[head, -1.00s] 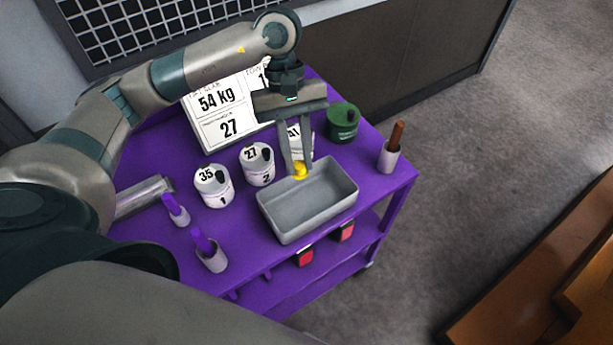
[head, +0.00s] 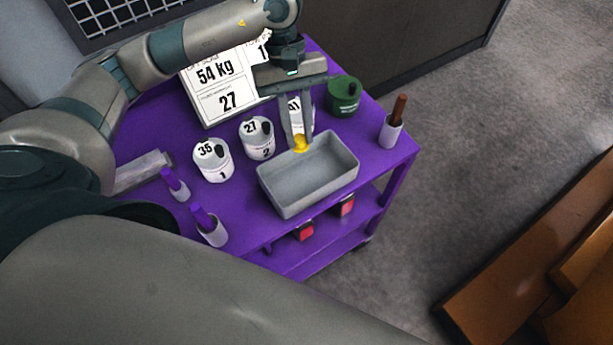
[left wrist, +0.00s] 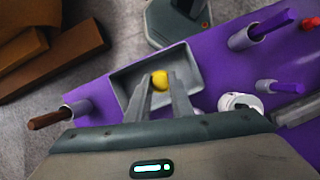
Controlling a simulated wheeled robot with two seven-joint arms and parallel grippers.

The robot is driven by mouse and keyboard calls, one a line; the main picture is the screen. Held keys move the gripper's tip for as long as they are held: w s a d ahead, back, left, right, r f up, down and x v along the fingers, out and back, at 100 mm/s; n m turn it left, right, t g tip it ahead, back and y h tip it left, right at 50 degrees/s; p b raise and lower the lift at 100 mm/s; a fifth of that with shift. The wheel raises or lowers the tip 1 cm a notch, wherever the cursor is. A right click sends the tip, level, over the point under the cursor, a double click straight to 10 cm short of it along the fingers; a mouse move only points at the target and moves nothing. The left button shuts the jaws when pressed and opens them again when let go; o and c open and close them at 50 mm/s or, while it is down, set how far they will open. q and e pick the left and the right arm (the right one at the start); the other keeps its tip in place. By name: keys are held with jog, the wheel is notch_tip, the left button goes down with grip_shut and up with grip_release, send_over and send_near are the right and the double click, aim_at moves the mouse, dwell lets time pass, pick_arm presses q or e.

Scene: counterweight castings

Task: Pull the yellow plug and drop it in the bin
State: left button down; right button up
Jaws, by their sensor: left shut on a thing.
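The yellow plug (head: 300,144) is between the fingertips of my left gripper (head: 299,142), which is shut on it. It also shows in the left wrist view (left wrist: 159,80), at the tips of the two fingers. The grey bin (head: 349,186) is an open rectangular tray on the purple cart, and it appears behind the plug in the left wrist view (left wrist: 123,80). In the head view the plug is at the bin's far edge; its exact height above the rim is hard to tell. My right gripper is not in view.
White numbered castings (head: 213,162) and (head: 256,141) stand left of the bin on the purple cart (head: 240,203). A green casting (head: 343,97) and a brown-handled holder (head: 392,128) are to the right. A sign (head: 221,90) stands behind. Purple-handled holders (head: 212,229) are at front left.

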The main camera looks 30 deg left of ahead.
pick_arm(q)
jog(key=shift+f, duration=2)
jog(key=c, duration=1.5)
grip_release()
jog(key=shift+r, duration=0.15)
jog(key=shift+w+a+r+b, duration=0.25)
jog(key=shift+w+r+b, duration=0.05)
jog(key=shift+r+b, duration=0.25)
jog(key=shift+b+v, duration=2.65)
jog(key=shift+v, duration=5.25)
jog(key=shift+s+r, duration=0.1)
jog(key=shift+r, duration=0.05)
